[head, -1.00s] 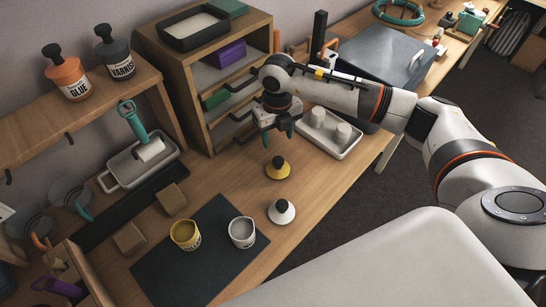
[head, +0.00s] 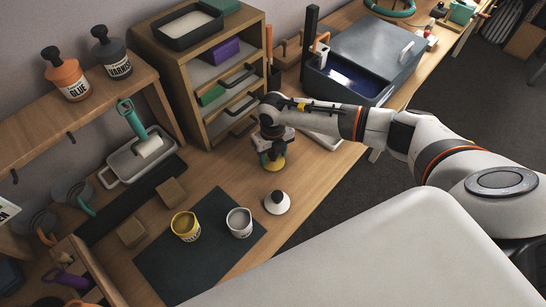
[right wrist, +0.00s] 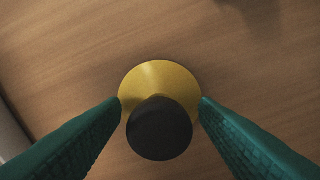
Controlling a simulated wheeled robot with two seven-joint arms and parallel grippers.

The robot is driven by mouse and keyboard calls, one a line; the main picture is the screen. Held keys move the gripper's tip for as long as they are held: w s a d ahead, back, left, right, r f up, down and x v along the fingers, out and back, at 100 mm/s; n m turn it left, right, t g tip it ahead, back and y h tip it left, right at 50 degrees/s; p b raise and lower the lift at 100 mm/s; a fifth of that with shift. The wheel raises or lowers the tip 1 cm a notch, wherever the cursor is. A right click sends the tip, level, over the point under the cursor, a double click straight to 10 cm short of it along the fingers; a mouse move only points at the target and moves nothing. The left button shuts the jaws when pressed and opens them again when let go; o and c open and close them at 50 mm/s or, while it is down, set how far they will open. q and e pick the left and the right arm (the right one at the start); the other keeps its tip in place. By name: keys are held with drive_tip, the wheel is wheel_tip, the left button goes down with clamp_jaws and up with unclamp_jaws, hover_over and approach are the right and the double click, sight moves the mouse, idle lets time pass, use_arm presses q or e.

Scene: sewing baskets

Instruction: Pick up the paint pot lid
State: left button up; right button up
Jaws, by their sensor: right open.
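The yellow paint pot lid (head: 279,166) with a black knob lies on the wooden bench, partly hidden by my right gripper (head: 272,157). In the right wrist view the yellow disc (right wrist: 160,80) lies flat, with its black knob (right wrist: 160,130) between the two teal fingers of my right gripper (right wrist: 160,108). The fingers are open, one on each side of the knob, with a gap to it. A white lid (head: 284,206) with a dark knob lies nearer on the bench. The yellow pot (head: 185,228) and the white pot (head: 240,225) stand uncovered on a dark mat. My left gripper is not in view.
A wooden drawer unit (head: 190,80) stands behind my right gripper. A white tray (head: 325,138) is partly hidden behind my right arm, near a grey box (head: 375,50). Two wooden blocks (head: 172,192) lie left of the lids. Bench around the yellow lid is clear.

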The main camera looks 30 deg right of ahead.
drive_tip(key=c, duration=1)
drive_tip(key=shift+r, duration=0.1)
